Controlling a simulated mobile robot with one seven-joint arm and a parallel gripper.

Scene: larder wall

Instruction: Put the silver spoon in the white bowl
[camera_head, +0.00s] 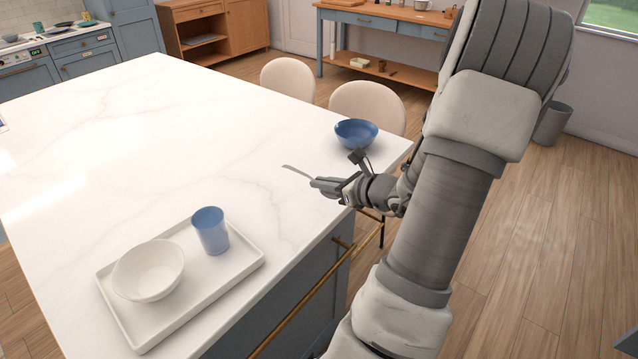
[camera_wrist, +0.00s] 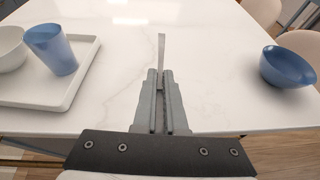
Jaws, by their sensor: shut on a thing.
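The silver spoon (camera_head: 297,171) is held in my gripper (camera_head: 316,184), which is shut on it above the right part of the white counter. In the wrist view a thin length of the spoon (camera_wrist: 161,50) sticks out beyond the fingertips (camera_wrist: 160,75); the part between the fingers is hidden. The white bowl (camera_head: 148,270) stands upright on a white tray at the counter's near left, well to the left of my gripper. Its edge also shows at the left of the wrist view (camera_wrist: 10,48). The inside of the bowl looks empty.
A blue cup (camera_head: 210,231) stands on the white tray (camera_head: 190,305), right beside the bowl. A blue bowl (camera_head: 356,133) sits near the counter's right corner, behind my gripper. Two pale chairs (camera_head: 367,104) stand beyond the counter (camera_head: 150,150). The counter's middle is clear.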

